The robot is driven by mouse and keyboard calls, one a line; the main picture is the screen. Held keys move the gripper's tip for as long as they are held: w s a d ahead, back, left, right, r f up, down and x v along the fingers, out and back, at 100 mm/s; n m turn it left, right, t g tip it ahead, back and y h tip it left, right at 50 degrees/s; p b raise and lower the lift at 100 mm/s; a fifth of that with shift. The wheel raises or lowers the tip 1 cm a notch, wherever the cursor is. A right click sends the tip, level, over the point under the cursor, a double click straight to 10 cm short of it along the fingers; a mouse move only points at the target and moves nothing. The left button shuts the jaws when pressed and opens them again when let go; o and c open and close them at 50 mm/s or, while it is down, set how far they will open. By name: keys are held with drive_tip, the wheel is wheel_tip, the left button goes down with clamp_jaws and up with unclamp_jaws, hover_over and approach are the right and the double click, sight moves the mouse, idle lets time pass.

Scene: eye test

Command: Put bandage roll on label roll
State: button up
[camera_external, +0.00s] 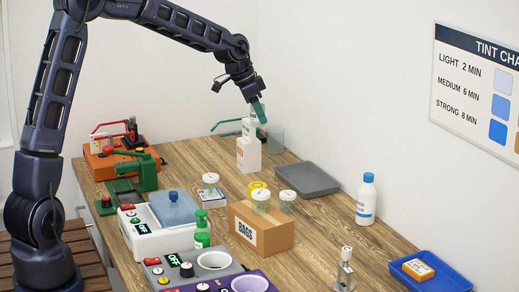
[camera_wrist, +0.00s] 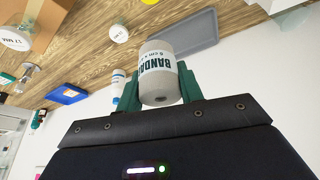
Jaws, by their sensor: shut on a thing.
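My gripper (camera_external: 261,113) has teal fingers and is raised over the back part of the table. In the wrist view, the gripper (camera_wrist: 159,94) is shut on a whitish bandage roll (camera_wrist: 160,75) with a printed "BANDA..." label, a finger on each side. In the external view the roll cannot be made out clearly at the fingers.
A white carton (camera_external: 249,155) stands below my gripper, with a clear glass (camera_external: 276,140) beside it. White-lidded jars (camera_external: 287,203) stand by the cardboard "BAGS" box (camera_external: 262,233). A grey tray (camera_external: 306,179) and white bottle (camera_external: 366,203) are to the right. Bare wood lies between them.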

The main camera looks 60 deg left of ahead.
wheel_tip(320, 180, down, 19)
drive_tip(key=shift+r, duration=0.15)
idle(0.5)
drive_tip(key=o, duration=1)
